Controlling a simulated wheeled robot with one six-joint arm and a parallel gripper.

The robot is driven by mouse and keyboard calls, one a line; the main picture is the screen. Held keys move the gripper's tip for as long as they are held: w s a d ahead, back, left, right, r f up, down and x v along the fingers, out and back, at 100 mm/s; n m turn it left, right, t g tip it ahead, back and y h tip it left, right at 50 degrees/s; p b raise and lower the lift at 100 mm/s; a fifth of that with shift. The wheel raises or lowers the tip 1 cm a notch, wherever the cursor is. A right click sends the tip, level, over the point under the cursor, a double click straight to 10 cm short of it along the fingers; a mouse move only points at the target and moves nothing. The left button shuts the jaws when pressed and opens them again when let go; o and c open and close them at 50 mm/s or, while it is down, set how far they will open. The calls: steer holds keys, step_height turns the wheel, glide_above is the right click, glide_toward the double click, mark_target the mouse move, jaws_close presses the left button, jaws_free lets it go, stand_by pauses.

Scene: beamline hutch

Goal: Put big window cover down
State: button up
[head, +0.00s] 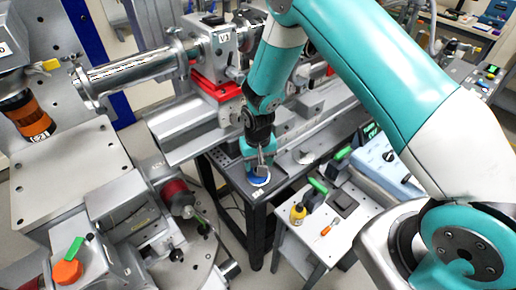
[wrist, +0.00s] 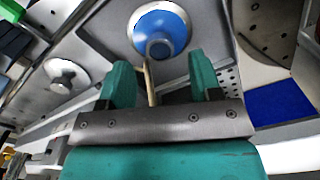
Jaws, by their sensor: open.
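A round blue cover with a pale rim and a central knob lies flat on the dark bench corner in the head view (head: 259,180). It also shows beyond my fingertips in the wrist view (wrist: 178,22). My gripper (head: 259,160) points down just above it. In the wrist view my gripper (wrist: 161,72) has its two teal fingers apart, with nothing held between them. The knob is just past the fingertips, and I cannot tell whether they touch it. A smaller grey knobbed disc (wrist: 66,77) lies to the left in the wrist view.
The dark bench (head: 235,182) has its front edge close to the cover. A lower grey cart (head: 318,248) stands at its right with a yellow bottle (head: 298,214) and an orange-handled tool (head: 328,229). Metal beamline equipment (head: 200,125) crowds the left and back.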

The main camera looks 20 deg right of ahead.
steer(key=s+a+r+n+y+b, duration=0.15)
steer(key=s+r, duration=0.25)
steer(key=r, duration=0.7)
steer(key=s+a+r+n+y, duration=0.15)
steer(key=s+r, duration=0.25)
steer(key=r, duration=0.8)
steer(key=s+r+n, duration=0.2)
steer(key=s+r, duration=0.2)
steer(key=s, duration=0.4)
steer(key=s+a+r+n+y, duration=0.1)
steer(key=s+r+n, duration=0.2)
steer(key=s, duration=0.5)
steer(key=shift+s+r, duration=0.35)
steer(key=shift+r, duration=0.4)
